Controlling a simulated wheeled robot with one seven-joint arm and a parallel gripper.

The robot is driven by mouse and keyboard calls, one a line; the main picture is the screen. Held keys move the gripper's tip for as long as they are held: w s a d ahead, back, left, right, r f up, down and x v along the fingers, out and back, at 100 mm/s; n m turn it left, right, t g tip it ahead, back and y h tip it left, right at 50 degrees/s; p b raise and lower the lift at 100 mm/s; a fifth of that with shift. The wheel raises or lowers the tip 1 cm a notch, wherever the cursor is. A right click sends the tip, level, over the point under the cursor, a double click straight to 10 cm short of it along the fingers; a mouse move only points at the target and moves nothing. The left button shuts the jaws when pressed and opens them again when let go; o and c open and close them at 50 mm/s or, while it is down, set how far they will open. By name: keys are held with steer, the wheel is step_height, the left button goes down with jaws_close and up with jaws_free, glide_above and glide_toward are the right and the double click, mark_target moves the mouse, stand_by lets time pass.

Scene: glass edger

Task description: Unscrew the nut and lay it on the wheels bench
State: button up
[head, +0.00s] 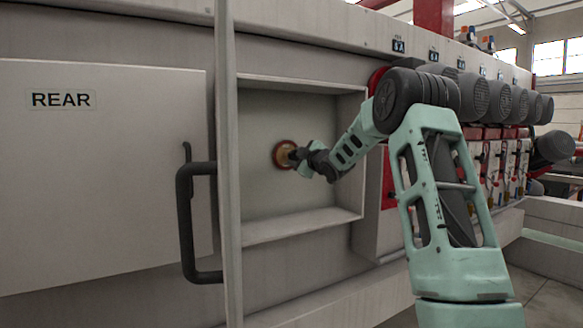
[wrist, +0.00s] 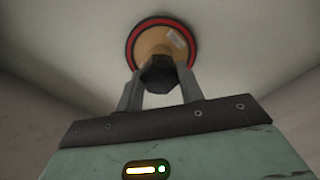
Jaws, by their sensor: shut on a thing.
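The nut (wrist: 159,75) is a dark, faceted piece at the centre of a round tan wheel with a red rim (wrist: 137,43). My gripper (wrist: 158,82) is shut on the nut, with one finger on each side of it. In the head view the wheel (head: 282,155) sits on the back wall of an open recess in the machine. My gripper (head: 299,156) reaches into the recess from the right and hides the nut there. The wheels bench cannot be made out for certain in either view.
The recess (head: 300,228) has side walls and a bottom ledge close around my wrist. A REAR door (head: 110,170) with a black handle (head: 188,225) stands at the left. Several grey motors (head: 475,97) line the machine at the right. A pale ledge (head: 555,213) lies at the far right.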

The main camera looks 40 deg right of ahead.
steer(key=shift+f+n+b, duration=0.25)
steer(key=shift+n+b, duration=0.6)
steer(key=shift+n, duration=0.15)
steer(key=shift+r+n, duration=0.15)
steer(key=shift+n, duration=0.25)
steer(key=o, duration=0.9)
steer(key=shift+o, duration=0.2)
steer(key=shift+r, duration=0.1)
